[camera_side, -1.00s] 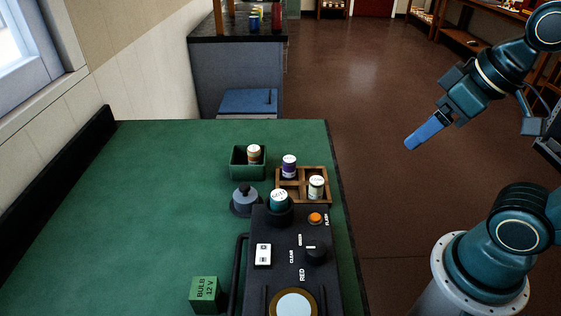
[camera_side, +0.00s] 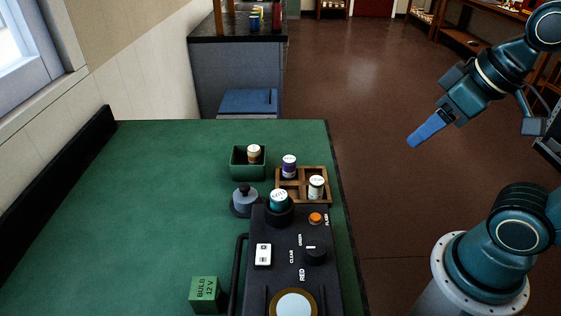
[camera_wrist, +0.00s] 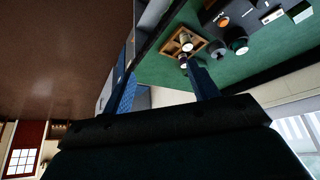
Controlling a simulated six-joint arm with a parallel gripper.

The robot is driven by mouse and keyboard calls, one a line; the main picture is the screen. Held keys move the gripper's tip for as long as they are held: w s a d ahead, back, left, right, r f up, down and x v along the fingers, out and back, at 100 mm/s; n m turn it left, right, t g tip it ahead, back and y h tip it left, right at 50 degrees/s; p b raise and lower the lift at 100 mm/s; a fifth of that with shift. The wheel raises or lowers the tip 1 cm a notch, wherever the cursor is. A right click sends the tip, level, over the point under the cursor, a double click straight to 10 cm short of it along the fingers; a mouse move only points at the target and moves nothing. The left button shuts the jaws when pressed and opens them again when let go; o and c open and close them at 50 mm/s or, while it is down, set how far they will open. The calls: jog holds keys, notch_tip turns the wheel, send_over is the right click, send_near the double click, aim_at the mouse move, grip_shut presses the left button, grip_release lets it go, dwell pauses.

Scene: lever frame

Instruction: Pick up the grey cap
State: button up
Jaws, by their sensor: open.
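The grey cap (camera_side: 245,198) is a blue-grey round lid with a dark knob. It sits on the green table just left of the black lever box (camera_side: 300,245). My gripper (camera_side: 412,142) is at the right in the side view, in the air beyond the table's right edge, well away from the cap. In the wrist view my gripper (camera_wrist: 158,82) shows two blue fingers spread apart with nothing between them. A small grey round shape near the black box in that view may be the cap, but it is too small to be sure.
A green bin (camera_side: 236,174) holds a tan-labelled canister (camera_side: 254,152). A wooden tray (camera_side: 292,198) holds a purple canister (camera_side: 289,162) and a white one (camera_side: 316,184). A teal canister (camera_side: 278,197) stands in the black box. A green bulb box (camera_side: 204,293) lies front left. The left table is clear.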

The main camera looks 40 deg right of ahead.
dwell(0.3)
jog(key=m+g, duration=0.6)
jog(key=m, duration=1.2)
send_over(244, 185)
notch_tip(244, 185, down, 6)
jog(key=shift+s+a+f, duration=0.1)
jog(key=shift+f, duration=4.3)
jog(key=shift+f, duration=0.1)
jog(key=shift+f, duration=2.5)
